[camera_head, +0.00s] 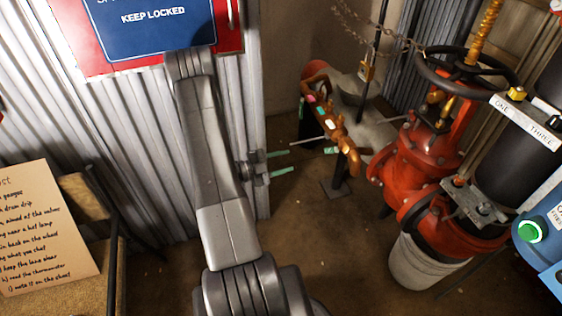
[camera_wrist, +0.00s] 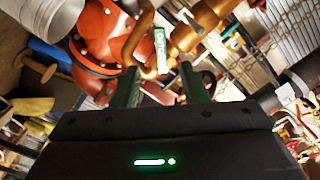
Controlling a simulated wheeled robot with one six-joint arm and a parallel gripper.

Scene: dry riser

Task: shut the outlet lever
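My gripper (camera_head: 280,162) is open, its two green fingers pointing right toward the brass outlet fitting (camera_head: 338,122) in the head view. A small green piece (camera_head: 329,150) shows below that fitting; I cannot tell whether it belongs to the outlet lever. In the wrist view, a green lettered tag (camera_wrist: 160,50) by a curved copper-coloured bar lies ahead of the gap between the fingers of my gripper (camera_wrist: 161,88). The lettering is too small to read surely. Nothing shows gripped between the fingers, and contact with the lever cannot be made out.
A red valve body (camera_head: 412,160) with a black handwheel (camera_head: 465,68) stands to the right, above a white bucket (camera_head: 420,262). Corrugated metal (camera_head: 150,170) is close on the left. A handwritten board (camera_head: 45,225) leans at lower left. Brown floor (camera_head: 310,240) is clear between.

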